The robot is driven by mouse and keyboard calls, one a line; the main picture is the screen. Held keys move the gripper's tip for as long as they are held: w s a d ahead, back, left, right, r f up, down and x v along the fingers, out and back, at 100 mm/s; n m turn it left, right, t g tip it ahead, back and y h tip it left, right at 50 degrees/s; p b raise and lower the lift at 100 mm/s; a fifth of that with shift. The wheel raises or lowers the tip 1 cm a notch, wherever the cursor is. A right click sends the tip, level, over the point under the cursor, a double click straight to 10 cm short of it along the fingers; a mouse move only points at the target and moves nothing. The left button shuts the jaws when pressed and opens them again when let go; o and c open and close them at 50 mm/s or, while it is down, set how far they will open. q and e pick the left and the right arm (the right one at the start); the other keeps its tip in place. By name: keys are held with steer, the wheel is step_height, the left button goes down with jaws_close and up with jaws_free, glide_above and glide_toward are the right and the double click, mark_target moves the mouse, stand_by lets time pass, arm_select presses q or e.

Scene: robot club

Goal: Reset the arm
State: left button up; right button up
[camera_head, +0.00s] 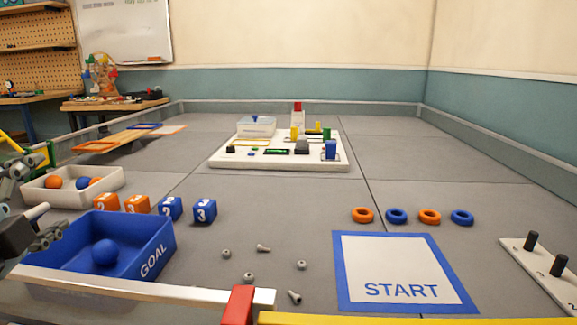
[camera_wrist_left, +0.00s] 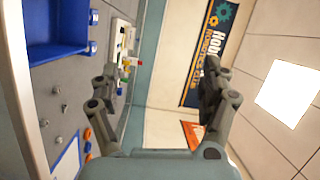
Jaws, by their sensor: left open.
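My left gripper (camera_head: 36,205) comes in at the left edge of the head view, in front of the white tray and beside the blue GOAL bin (camera_head: 150,262). Only part of its grey linked fingers shows there. In the left wrist view my left gripper (camera_wrist_left: 160,88) is open, with its two fingers wide apart and nothing between them. The wrist view is turned on its side; the wall and ceiling lie beyond the fingers. My right gripper is in neither view.
The GOAL bin holds a blue ball (camera_head: 105,252). Numbered cubes (camera_head: 171,207), rings (camera_head: 396,215), bolts (camera_head: 264,248) and a START mat (camera_head: 400,255) lie on the grey floor. A white tray (camera_head: 108,183) with balls stands left. A white board (camera_head: 225,162) with parts stands behind. A pegged board (camera_head: 515,246) is right.

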arm_select(q)
steer(key=s+f+n+g, duration=0.9)
steer(key=s+f, duration=0.3)
steer(key=f, duration=0.2)
steer(key=s+d+f+n+g+h, duration=0.2)
steer(key=s+d+f+g, duration=0.15)
steer(key=s, duration=0.35)
steer(key=s+d+f+n+g+h, duration=0.1)
steer(key=s+d+f+n+g, duration=0.1)
steer(key=s+d+f+g, duration=0.3)
steer(key=s+a+f+t+p, duration=0.1)
steer(key=s+a+f, duration=0.15)
steer(key=f, duration=0.85)
steer(key=s+a+f+p, duration=0.2)
steer(key=s+f, duration=0.1)
steer(key=f, duration=0.8)
steer(key=s+f, duration=0.6)
steer(key=s, duration=0.2)
steer(key=s+a+f+p, duration=0.1)
steer(key=s+f, duration=0.4)
steer(key=s, duration=0.4)
steer(key=shift+f+g, duration=0.35)
steer(key=shift+c, duration=0.3)
